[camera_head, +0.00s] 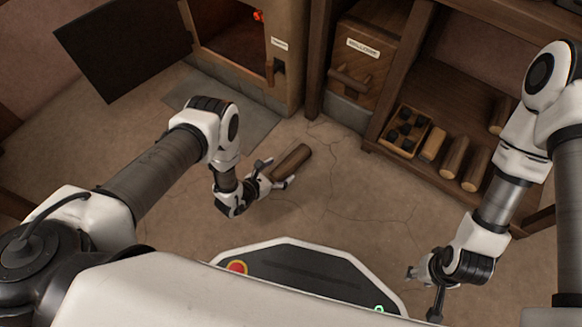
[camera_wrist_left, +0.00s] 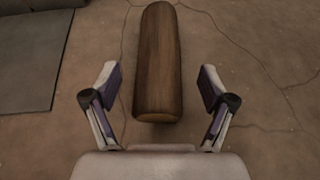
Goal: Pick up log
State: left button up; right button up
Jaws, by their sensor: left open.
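A brown wooden log (camera_head: 291,162) lies on the floor in front of the cabinets. In the left wrist view the log (camera_wrist_left: 158,65) stretches away from me, with its near end between the two fingers. My left gripper (camera_head: 274,174) is open, its fingers on either side of the log's near end. In the left wrist view the left gripper (camera_wrist_left: 160,92) shows a gap between each finger and the log. My right gripper (camera_head: 424,272) hangs over the floor at the lower right, away from the log; its fingers are too small to judge.
More logs (camera_head: 464,160) lie on the low shelf at right, beside a wooden box of dark pieces (camera_head: 405,131). A cabinet with its dark door (camera_head: 125,45) open stands at upper left. A grey mat (camera_head: 250,123) lies before it.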

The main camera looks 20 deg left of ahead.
aim_at(286, 166)
pick_arm(q)
jog(key=b+x, duration=0.2)
jog(key=x, duration=0.1)
jog(key=shift+w+f, duration=0.1)
jog(key=shift+f, duration=0.35)
jog(key=shift+w+d, duration=0.15)
jog(key=shift+w, duration=0.1)
jog(key=shift+r, duration=0.2)
jog(key=c, duration=1.5)
jog(key=shift+o, duration=0.2)
pick_arm(e)
notch_tip(286, 166, down, 3)
jog(key=shift+f, duration=0.1)
pick_arm(q)
jog(key=shift+r, duration=0.15)
pick_arm(e)
jog(key=shift+r, duration=0.2)
